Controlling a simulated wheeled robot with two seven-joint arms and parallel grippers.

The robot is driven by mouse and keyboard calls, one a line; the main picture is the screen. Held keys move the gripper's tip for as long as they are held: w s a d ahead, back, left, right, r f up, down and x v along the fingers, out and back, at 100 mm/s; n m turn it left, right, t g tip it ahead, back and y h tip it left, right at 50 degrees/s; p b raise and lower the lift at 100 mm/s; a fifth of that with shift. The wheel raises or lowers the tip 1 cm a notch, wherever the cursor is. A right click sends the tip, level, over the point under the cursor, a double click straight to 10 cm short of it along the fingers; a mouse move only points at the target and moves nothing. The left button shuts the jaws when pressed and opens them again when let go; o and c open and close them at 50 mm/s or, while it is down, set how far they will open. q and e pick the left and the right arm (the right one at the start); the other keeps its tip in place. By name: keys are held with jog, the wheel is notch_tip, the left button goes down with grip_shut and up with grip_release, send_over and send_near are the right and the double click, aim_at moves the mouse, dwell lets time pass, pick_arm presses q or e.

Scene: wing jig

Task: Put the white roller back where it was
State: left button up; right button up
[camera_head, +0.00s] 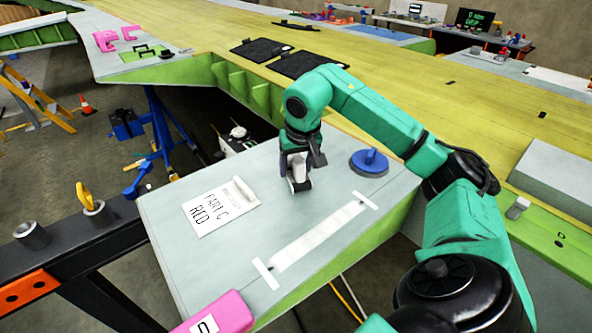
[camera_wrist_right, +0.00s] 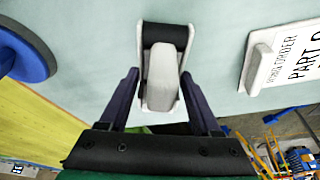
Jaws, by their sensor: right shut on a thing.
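The white roller (camera_head: 299,175) is a small hand tool with a pale grip and a black cylinder in a white frame. In the right wrist view the white roller (camera_wrist_right: 161,85) lies between my two dark fingers, with its black cylinder at the far end. My right gripper (camera_head: 297,162) is shut on it, at the grey wing panel (camera_head: 200,255), left of the blue suction cup. I cannot tell whether the roller touches the panel. My left gripper is not in view.
The blue suction cup (camera_head: 369,162) stands close right of the roller. A white Part C card (camera_head: 215,208) lies left, with a white bar on it. A white strip (camera_head: 318,237) is taped in front. A pink block (camera_head: 218,314) sits at the near corner.

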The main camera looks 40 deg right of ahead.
jog(key=shift+s+f, duration=0.15)
jog(key=shift+f, duration=0.35)
jog(key=o, duration=1.2)
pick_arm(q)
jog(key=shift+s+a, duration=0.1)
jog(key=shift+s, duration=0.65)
pick_arm(e)
jog(key=p+v, duration=0.1)
jog(key=v, duration=1.1)
jog(key=shift+r, duration=0.25)
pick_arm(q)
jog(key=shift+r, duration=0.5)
pick_arm(e)
jog(key=shift+f, duration=0.1)
